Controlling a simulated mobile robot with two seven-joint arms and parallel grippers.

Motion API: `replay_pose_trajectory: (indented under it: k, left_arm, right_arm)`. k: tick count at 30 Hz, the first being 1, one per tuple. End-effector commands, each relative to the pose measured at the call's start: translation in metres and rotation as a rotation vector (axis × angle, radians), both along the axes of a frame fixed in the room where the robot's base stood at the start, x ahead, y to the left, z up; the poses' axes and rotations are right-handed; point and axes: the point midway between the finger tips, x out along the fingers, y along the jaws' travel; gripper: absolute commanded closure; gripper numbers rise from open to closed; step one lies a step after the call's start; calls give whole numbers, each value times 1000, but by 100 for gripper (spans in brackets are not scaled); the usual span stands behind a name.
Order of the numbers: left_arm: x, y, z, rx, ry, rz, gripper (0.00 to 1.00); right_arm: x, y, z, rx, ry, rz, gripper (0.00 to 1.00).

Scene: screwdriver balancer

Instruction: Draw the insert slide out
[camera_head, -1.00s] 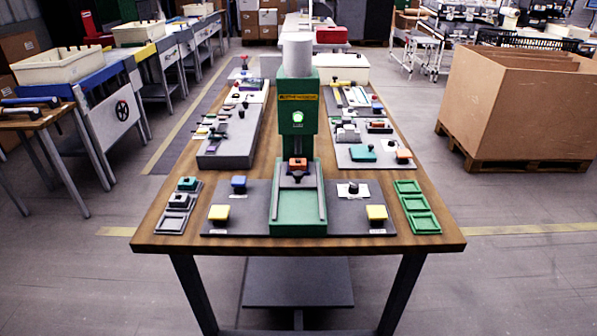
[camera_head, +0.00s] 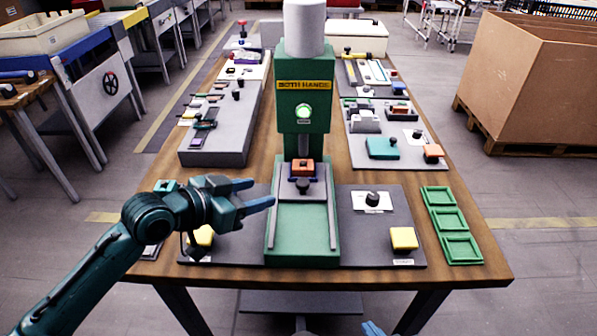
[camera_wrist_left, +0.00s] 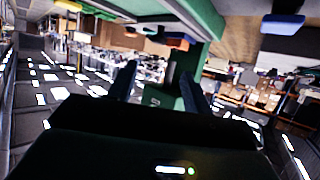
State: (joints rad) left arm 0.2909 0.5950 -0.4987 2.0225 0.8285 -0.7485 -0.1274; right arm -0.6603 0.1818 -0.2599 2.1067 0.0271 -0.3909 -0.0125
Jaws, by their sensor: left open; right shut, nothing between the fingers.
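The insert slide (camera_head: 290,187) is a grey plate between two rails on the green press bed (camera_head: 303,240). It sits at the back, under the press head. An orange block in a dark nest (camera_head: 302,168) rests on it, and a dark knob (camera_head: 303,186) is at its front. My left gripper (camera_head: 258,194) is open and empty, left of the slide and apart from the knob, fingers pointing right. Its fingers also show in the left wrist view (camera_wrist_left: 160,88). My right gripper (camera_head: 372,328) just enters at the bottom edge; only blue tips show. It is shut and empty.
The green press column (camera_head: 304,110) stands behind the slide. Yellow buttons flank the bed; the right one (camera_head: 403,238) is clear, the left one (camera_head: 203,236) is partly behind my arm. Green trays (camera_head: 452,220) lie at the right. The bed in front of the slide is bare.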

Motion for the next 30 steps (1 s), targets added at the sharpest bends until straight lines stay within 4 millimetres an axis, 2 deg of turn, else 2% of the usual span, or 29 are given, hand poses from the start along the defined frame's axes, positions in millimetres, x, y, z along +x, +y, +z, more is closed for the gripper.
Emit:
replay_pose_trajectory:
  k: [5, 18, 24, 30]
  left_arm:
    - [13, -15, -6, -6, 1, -1, 50]
    - [70, -71, -40, -3, 0, 1, 50]
    - [82, -83, -48, -3, -1, 0, 50]
    - [85, -85, -50, -2, -1, 0, 50]
  right_arm:
    - [-7, 1, -2, 0, 17, 5, 100]
    - [-6, -1, -3, -2, 21, -3, 100]
    - [-3, 0, -1, 5, 16, -11, 100]
    - [-3, 0, -1, 5, 15, -11, 100]
